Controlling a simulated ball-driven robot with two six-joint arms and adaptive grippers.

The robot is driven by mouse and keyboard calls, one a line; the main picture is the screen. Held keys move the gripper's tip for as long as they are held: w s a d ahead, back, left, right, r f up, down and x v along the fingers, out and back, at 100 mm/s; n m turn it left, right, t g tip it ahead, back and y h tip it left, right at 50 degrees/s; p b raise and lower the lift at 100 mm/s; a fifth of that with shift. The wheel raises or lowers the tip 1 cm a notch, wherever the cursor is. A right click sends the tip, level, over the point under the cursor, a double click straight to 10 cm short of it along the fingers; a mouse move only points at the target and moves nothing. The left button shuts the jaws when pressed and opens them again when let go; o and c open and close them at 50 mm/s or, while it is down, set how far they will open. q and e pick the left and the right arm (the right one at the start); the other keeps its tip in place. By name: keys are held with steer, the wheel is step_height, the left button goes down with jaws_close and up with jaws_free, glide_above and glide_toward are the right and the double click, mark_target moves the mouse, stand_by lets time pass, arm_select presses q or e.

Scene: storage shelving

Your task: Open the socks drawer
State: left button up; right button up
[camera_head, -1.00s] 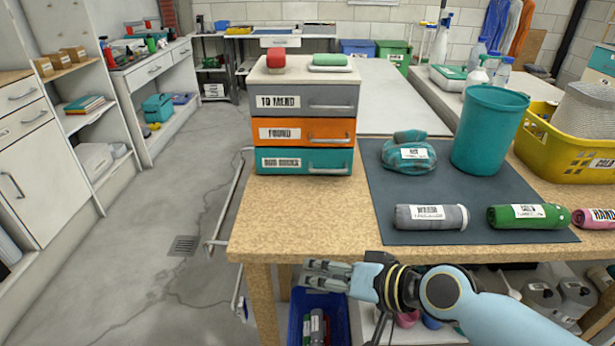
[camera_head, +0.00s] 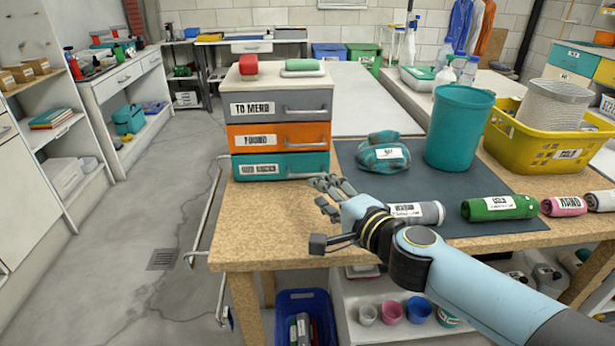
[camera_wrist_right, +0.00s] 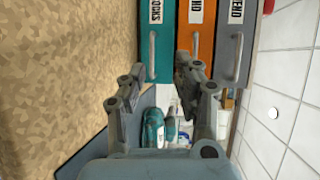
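The socks drawer (camera_head: 270,167) is the teal bottom drawer of a three-drawer unit on the wooden table. Its label appears to read "ODD SOCKS", and it looks shut. Its grey handle (camera_wrist_right: 152,55) shows in the right wrist view, ahead of and between my right fingers. In the head view, my right gripper (camera_head: 322,212) is open and empty in front of the unit, near the handle's right end. The fingers stay apart from the handle as far as I can see. My left gripper is not in view.
Above are the orange "FOUND" drawer (camera_head: 278,136) and grey "TO MEND" drawer (camera_head: 280,104). A dark mat (camera_head: 440,180) holds a teal cloth bundle (camera_head: 383,152), a teal bin (camera_head: 459,128) and rolled cloths. A yellow basket (camera_head: 540,147) stands right. Bare tabletop lies before the unit.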

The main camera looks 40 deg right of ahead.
steer(key=shift+w+d+f+m+g+h, duration=0.15)
steer(key=shift+d+f+m+h, duration=0.1)
steer(key=shift+d+f+m, duration=0.25)
steer(key=shift+d+f+m+g+h, duration=0.15)
steer(key=shift+d+m+h, duration=0.15)
steer(key=shift+d, duration=0.3)
steer(key=b+x, duration=0.1)
steer(key=x, duration=0.9)
steer(key=shift+w+f+b, duration=0.1)
steer(key=shift+w+b, duration=0.15)
steer(key=shift+b, duration=0.1)
jaws_close()
